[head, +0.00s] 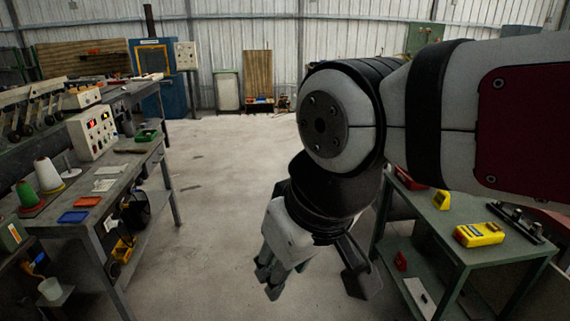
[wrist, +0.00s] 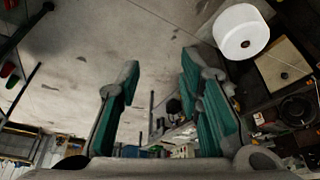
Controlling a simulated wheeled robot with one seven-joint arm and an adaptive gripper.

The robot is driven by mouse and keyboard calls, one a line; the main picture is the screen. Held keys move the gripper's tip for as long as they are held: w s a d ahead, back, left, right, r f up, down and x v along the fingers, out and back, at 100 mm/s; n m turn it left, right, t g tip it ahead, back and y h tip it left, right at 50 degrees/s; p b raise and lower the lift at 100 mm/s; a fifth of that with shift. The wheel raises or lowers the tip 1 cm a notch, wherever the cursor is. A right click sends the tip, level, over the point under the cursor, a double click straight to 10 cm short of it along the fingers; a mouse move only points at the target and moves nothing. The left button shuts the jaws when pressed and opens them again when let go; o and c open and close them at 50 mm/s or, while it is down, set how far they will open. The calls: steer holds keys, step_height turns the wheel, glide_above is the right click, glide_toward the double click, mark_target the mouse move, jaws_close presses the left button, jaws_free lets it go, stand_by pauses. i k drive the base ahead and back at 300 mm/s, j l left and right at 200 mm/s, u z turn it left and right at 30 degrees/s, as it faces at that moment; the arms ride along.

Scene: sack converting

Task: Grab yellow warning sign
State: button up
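A small yellow upright piece (head: 442,200) stands on the green table (head: 462,250) at the right in the head view. It may be the warning sign, but it is too small to tell. My gripper (head: 275,275) hangs over the floor between the two work tables, to the left of the green table and apart from it. In the wrist view my gripper (wrist: 160,95) has its two green-padded fingers well apart, with nothing held between them. I cannot make out a yellow sign in the wrist view.
A yellow device (head: 480,234) and a dark rack (head: 515,222) share the green table. The left bench (head: 125,165) holds a control box (head: 93,133), thread cones and small trays. A yellow item (head: 122,250) sits below it. The floor (head: 225,165) between is clear.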

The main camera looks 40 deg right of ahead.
mark_target(441, 198)
steer(key=z, duration=1.8)
steer(key=i+j+z, duration=0.8)
steer(key=z, duration=0.15)
steer(key=j, duration=0.1)
